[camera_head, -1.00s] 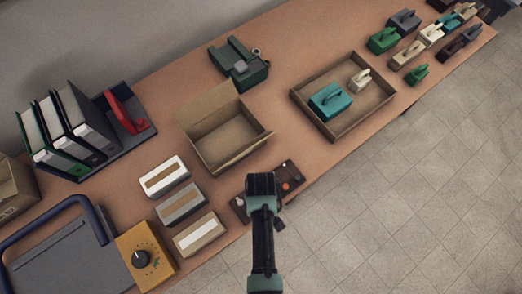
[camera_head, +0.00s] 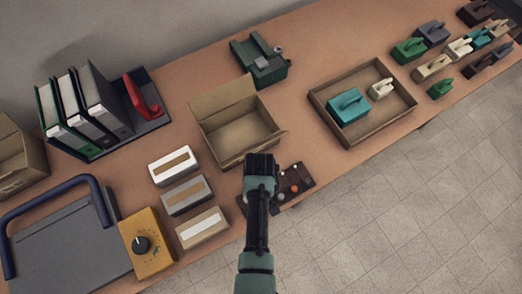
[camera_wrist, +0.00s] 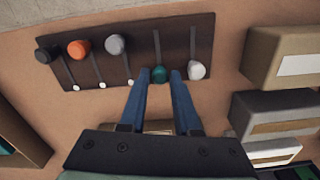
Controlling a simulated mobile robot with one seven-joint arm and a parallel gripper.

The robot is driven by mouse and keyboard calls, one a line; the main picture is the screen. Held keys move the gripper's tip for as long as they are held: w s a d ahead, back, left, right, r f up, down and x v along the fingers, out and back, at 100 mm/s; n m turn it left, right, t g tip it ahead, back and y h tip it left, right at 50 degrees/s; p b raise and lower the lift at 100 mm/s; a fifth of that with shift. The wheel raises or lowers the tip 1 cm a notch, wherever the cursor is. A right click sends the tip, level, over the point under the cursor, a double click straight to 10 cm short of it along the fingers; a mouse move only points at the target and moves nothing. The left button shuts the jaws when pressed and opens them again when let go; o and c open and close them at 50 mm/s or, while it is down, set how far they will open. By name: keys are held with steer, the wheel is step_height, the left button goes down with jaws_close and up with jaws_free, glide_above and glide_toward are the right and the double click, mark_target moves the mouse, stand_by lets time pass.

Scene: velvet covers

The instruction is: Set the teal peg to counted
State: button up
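The peg board (camera_wrist: 125,58) is a dark brown slab with several parallel slots; it also shows in the head view (camera_head: 305,174). In the wrist view the teal peg (camera_wrist: 159,74) sits at the near end of its slot. The white peg (camera_wrist: 196,70) is also at the near end. The black peg (camera_wrist: 43,55), orange peg (camera_wrist: 78,49) and grey peg (camera_wrist: 115,44) sit at the far ends, with small white dots at their slots' near ends. My gripper (camera_wrist: 160,73) has its blue fingers either side of the teal peg, apparently with narrow gaps.
In the head view, an open cardboard box (camera_head: 240,135) stands behind the board. A white-labelled box (camera_head: 201,228) and other boxes lie left, beside a yellow dial unit (camera_head: 148,243). A wooden tray (camera_head: 372,132) stands right. Bare tabletop lies between the board and tray.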

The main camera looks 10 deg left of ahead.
stand_by(0.3)
step_height(320, 180, up, 13)
stand_by(0.5)
stand_by(0.5)
